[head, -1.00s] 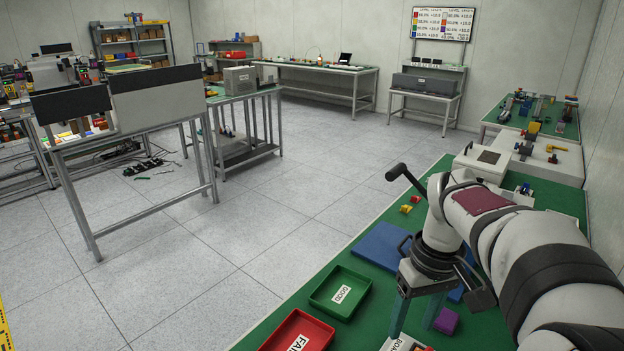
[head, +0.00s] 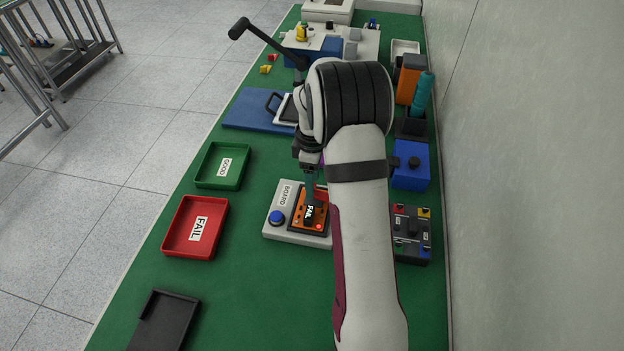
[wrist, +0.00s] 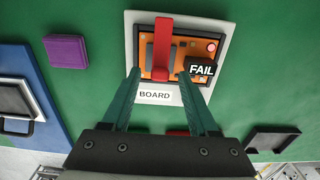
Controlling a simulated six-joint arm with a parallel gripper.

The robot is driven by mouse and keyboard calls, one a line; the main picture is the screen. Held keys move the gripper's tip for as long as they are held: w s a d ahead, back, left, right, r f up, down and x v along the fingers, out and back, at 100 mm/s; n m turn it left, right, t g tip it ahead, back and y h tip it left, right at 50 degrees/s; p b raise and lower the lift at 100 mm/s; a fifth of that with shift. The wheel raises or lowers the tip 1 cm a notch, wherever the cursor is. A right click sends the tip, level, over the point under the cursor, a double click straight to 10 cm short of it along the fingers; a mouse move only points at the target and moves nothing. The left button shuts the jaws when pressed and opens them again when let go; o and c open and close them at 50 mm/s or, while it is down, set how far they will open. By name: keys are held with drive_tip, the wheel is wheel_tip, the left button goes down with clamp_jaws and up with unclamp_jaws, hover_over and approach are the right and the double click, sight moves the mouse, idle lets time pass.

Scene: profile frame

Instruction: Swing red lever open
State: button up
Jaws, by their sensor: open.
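In the wrist view, the red lever (wrist: 162,45) is a straight bar lying across the orange board (wrist: 178,52) in its pale fixture (wrist: 131,27). A black FAIL label (wrist: 201,69) and a lit red light (wrist: 211,46) sit beside it. My gripper (wrist: 162,72) is open and empty, its teal fingers on either side of the lever's near end in the picture; I cannot tell the height gap.
A blue button (head: 277,217) is on the fixture's left. Left of it are a red FAIL tray (head: 181,250) and a green GOOD tray (head: 207,178). A blue mat (head: 245,110) is behind. A purple block (wrist: 66,51) shows in the wrist view. Blue and grey boxes stand right of my arm.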

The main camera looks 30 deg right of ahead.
drive_tip(key=shift+f, duration=0.2)
clamp_jaws()
idle(1.3)
